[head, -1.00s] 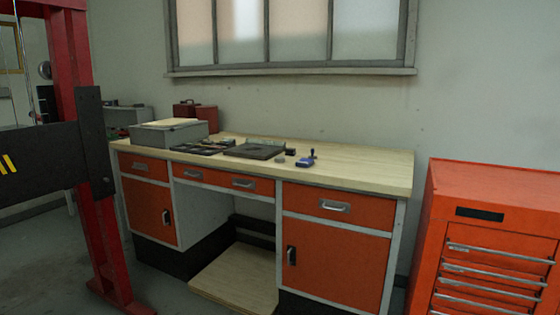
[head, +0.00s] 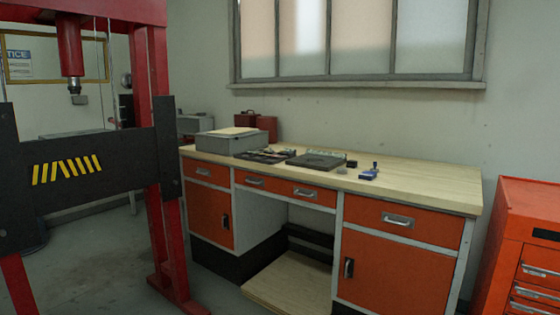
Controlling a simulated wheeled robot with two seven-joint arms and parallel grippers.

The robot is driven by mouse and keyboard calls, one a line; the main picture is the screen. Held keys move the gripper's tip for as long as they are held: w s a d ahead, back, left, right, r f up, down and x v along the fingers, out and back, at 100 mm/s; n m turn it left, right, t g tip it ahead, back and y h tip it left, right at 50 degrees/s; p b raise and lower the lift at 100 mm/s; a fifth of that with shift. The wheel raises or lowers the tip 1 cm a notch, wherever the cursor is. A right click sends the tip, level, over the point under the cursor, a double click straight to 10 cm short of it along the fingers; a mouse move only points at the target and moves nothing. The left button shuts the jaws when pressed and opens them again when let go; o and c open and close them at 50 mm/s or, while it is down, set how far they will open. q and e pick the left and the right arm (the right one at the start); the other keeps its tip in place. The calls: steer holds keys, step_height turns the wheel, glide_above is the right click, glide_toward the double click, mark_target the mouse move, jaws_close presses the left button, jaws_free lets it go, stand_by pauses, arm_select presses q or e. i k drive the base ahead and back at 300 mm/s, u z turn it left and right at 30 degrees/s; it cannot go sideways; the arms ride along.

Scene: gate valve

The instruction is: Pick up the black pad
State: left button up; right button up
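A flat, dark, rectangular pad (head: 316,162) lies on the wooden top of the workbench (head: 420,182), near the middle of the bench in the head view. It looks like the black pad, though it is small and its details are hard to tell. Neither of my grippers is in the head view, so nothing is seen touching the pad.
A dark tray of small parts (head: 262,156) and a grey box (head: 230,143) are left of the pad. A blue stamp-like object (head: 371,171) is right of it. A red press frame (head: 160,110) stands at left, an orange tool cabinet (head: 510,245) at right.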

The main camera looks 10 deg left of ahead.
mark_target(352, 163)
steer(key=u, duration=0.6)
steer(key=i, duration=2.25)
steer(key=z, duration=0.8)
